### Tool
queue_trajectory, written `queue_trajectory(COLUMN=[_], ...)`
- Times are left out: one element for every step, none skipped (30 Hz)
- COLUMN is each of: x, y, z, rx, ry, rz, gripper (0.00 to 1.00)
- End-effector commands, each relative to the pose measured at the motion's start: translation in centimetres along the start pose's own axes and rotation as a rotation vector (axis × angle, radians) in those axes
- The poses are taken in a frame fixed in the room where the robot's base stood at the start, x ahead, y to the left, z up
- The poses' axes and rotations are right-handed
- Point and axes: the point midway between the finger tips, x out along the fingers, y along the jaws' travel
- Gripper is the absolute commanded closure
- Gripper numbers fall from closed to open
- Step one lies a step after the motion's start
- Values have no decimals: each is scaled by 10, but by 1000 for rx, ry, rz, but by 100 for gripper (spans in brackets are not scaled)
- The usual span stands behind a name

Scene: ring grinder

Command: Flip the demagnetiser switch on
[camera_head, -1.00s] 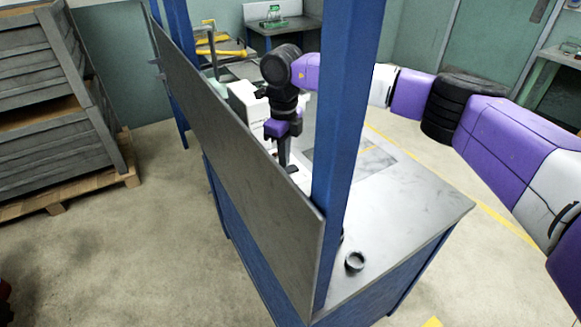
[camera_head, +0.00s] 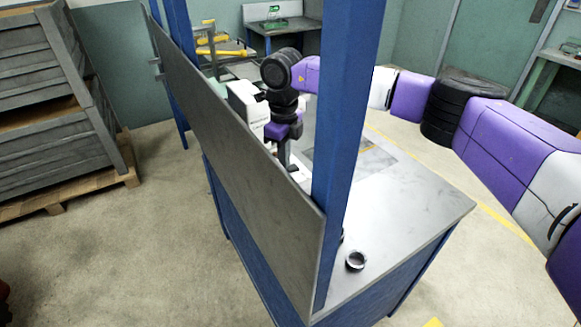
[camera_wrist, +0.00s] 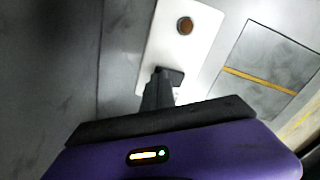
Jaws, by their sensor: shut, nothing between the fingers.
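A pale, narrow plate or housing (camera_wrist: 200,45) with a round orange-brown knob (camera_wrist: 185,26) shows in the wrist view; I take it to be the demagnetiser. My gripper (camera_wrist: 162,76) is shut and empty, its fingers over the near end of this housing. A small dark piece sits beside the fingertips; I cannot tell whether it is the switch or whether the fingers touch it. In the head view my gripper (camera_head: 284,163) points down behind the grey panel. The panel hides most of the housing there, and the switch position cannot be read.
The grey upright panel (camera_head: 240,150) and a blue post (camera_head: 345,110) stand on the near side of the bench (camera_head: 425,210). A white machine (camera_head: 246,105) is left of my gripper. A small dark ring (camera_head: 355,260) lies near the front corner. The bench's right part is mostly clear.

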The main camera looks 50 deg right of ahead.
Motion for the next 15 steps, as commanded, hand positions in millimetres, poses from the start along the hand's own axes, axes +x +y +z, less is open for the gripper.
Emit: queue_trajectory(x=[1,2,2,3,3,4,4,4,5,5,6,6,7,7,8], y=[0,0,0,0,0,0,0,0,0,0,0,0,0,0,0], z=[0,0,0,0,0,0,0,0,0,0,0,0,0,0,0], rx=[0,0,0,0,0,0,0,0,0,0,0,0,0,0,0], ry=[0,0,0,0,0,0,0,0,0,0,0,0,1,1,1], rz=[0,0,0,0,0,0,0,0,0,0,0,0,0,0,0], gripper=[100,100,100,100,100,100,100,100,100,100,100,100,100,100,100])
